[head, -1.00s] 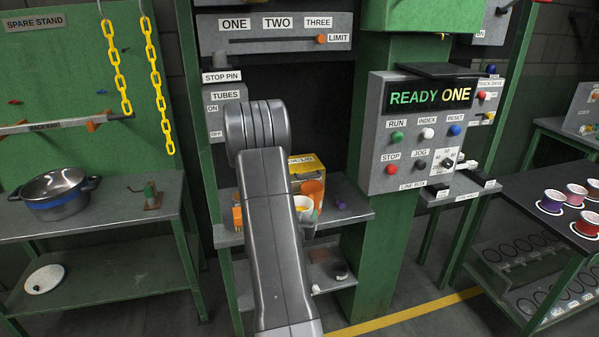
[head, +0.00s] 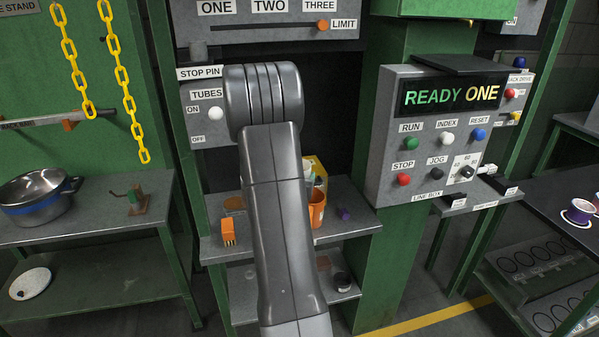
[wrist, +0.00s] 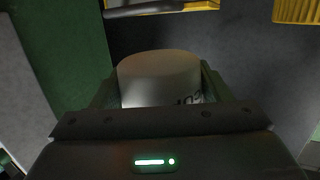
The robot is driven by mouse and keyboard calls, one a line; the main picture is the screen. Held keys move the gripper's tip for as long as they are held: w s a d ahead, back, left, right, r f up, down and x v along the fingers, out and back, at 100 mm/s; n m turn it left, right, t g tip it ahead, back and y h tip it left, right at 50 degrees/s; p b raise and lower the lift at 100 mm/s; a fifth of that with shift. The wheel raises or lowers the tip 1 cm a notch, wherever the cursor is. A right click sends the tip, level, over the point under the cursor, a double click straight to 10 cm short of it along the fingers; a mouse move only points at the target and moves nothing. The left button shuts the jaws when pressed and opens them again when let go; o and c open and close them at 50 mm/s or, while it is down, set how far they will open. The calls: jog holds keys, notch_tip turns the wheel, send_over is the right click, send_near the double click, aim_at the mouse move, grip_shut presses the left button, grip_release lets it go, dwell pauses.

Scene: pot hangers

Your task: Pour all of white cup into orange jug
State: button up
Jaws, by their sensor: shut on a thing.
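The white cup (wrist: 160,80) fills the middle of the wrist view, with dark lettering low on its side. My gripper (wrist: 158,92) is shut on it, one finger at each side. The cup's contents cannot be seen from the wrist. In the head view a small pale part, probably of the cup (head: 307,172), shows at my arm's right edge; the gripper is hidden behind the arm. The orange jug (head: 317,208) stands on the bench shelf just right of my arm, its left side partly covered. The pale part appears above and slightly left of the jug's rim.
A yellow box (head: 320,168) stands behind the jug. The control box (head: 440,140) juts out at the right. Yellow chains (head: 120,80) hang at the left.

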jog(key=shift+s+r, duration=0.1)
jog(key=shift+s, duration=0.15)
jog(key=shift+b, duration=0.45)
